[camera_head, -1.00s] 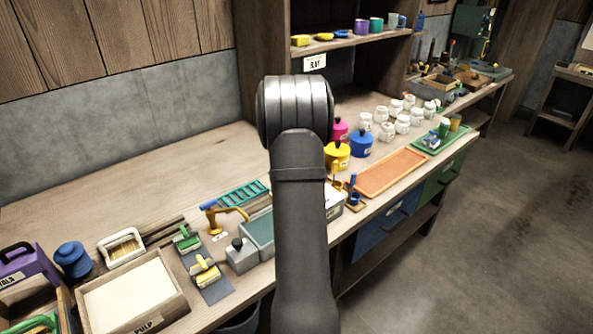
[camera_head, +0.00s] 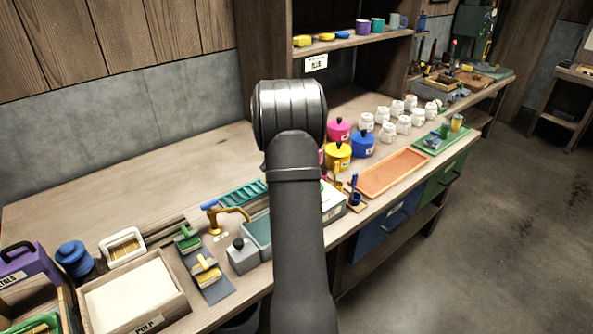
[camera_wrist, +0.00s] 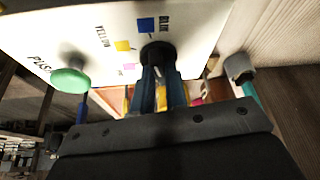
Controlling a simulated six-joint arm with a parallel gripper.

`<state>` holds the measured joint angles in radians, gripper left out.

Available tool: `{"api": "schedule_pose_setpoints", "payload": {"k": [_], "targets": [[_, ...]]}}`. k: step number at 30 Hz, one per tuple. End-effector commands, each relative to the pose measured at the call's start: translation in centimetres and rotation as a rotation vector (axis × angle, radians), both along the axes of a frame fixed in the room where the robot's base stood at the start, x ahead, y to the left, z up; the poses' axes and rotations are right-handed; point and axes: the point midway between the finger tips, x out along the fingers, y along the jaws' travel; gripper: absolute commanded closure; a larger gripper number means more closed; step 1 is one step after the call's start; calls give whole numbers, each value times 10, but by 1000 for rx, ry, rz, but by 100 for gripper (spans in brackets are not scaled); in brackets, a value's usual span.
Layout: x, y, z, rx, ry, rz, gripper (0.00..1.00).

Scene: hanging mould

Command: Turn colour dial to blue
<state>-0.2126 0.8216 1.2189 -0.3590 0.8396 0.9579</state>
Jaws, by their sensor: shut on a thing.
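The colour dial (camera_wrist: 158,52) is a dark round knob on a white panel (camera_wrist: 95,30) in the wrist view. In the head view my arm hides the gripper and the dial; only part of the white box (camera_head: 334,203) shows beside the arm.
A green round button (camera_wrist: 70,81) sticks out from the panel at left in the wrist view. In the head view, an orange tray (camera_head: 393,173), coloured pots (camera_head: 362,144) and white jars (camera_head: 387,131) stand right of my arm. A pulp box (camera_head: 135,297) is at left.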

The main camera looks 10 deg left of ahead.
Motion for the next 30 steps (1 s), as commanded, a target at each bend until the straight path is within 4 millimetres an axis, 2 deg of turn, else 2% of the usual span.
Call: {"api": "schedule_pose_setpoints", "payload": {"k": [2,3,5,6,17,23,30], "targets": [[-1,0,-1,1,2,-1,100],[-1,0,-1,1,2,-1,79],[-1,0,-1,0,2,0,68],[0,0,-1,0,2,0,65],[-2,2,6,1,0,0,65],[-13,9,40,1,-4,2,65],[-33,21,95,1,-3,1,65]]}}
